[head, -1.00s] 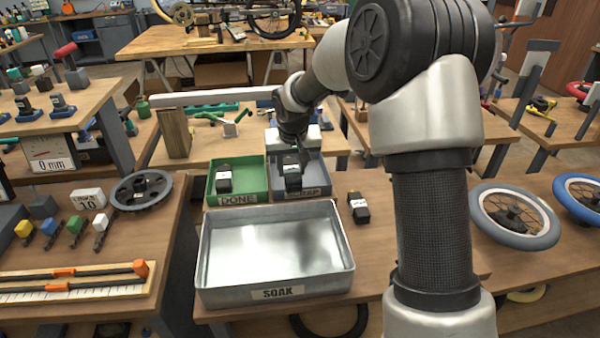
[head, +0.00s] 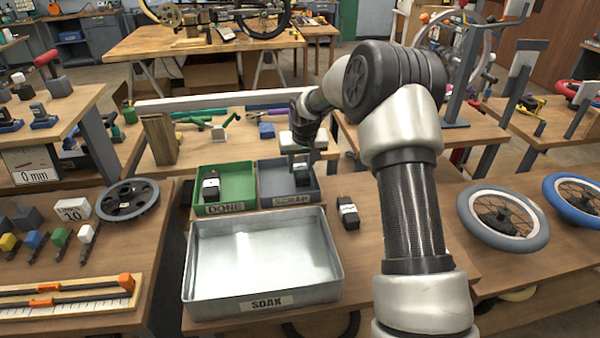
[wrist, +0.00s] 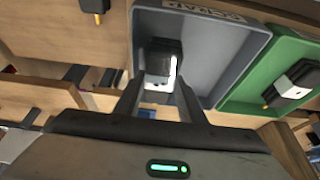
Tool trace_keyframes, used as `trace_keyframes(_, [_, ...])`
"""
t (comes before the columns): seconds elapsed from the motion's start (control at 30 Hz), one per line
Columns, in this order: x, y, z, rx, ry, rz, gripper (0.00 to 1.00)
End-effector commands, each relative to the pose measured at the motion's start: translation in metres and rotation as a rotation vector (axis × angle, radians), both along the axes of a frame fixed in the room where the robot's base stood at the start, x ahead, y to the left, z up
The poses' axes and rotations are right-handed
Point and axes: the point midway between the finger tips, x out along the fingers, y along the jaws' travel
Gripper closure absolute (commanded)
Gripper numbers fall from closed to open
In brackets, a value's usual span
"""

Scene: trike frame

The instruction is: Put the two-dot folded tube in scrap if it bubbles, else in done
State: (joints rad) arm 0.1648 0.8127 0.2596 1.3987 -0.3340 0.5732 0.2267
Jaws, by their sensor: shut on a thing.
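My gripper (head: 300,160) is shut on a dark folded tube (head: 302,176) with a white label. It holds the tube inside the grey SCRAP tray (head: 270,190), towards its right side. In the wrist view the held tube (wrist: 162,58) is between the fingers (wrist: 160,90); I cannot tell whether it touches the tray floor, and its dots are not readable. The green DONE tray (head: 240,178) is to the left and holds another dark tube (head: 211,188). A third dark tube (head: 347,212) lies on the bench to the right. The metal SOAK tray (head: 262,298) is in front, with no tube in it.
A tan block (head: 160,138) and green tools (head: 222,130) are on the bench behind the trays. Wheels (head: 505,215) lie on the right. Bare bench shows right of SOAK.

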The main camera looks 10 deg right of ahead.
Motion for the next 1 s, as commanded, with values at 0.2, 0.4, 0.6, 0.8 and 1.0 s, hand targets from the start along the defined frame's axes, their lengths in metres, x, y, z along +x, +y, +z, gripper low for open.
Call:
trace_keyframes(0.2, [0.000,0.000,-0.024,0.000,-0.001,0.001,0.93])
trace_keyframes(0.4, [0.000,0.000,-0.024,0.000,-0.001,0.001,0.93])
trace_keyframes(0.6, [0.000,0.000,-0.026,0.000,0.000,0.001,0.56])
trace_keyframes(0.8, [0.000,0.000,-0.026,0.000,0.000,0.001,0.56])
trace_keyframes(1.0, [-0.002,0.000,-0.013,-0.001,-0.003,0.001,0.56])
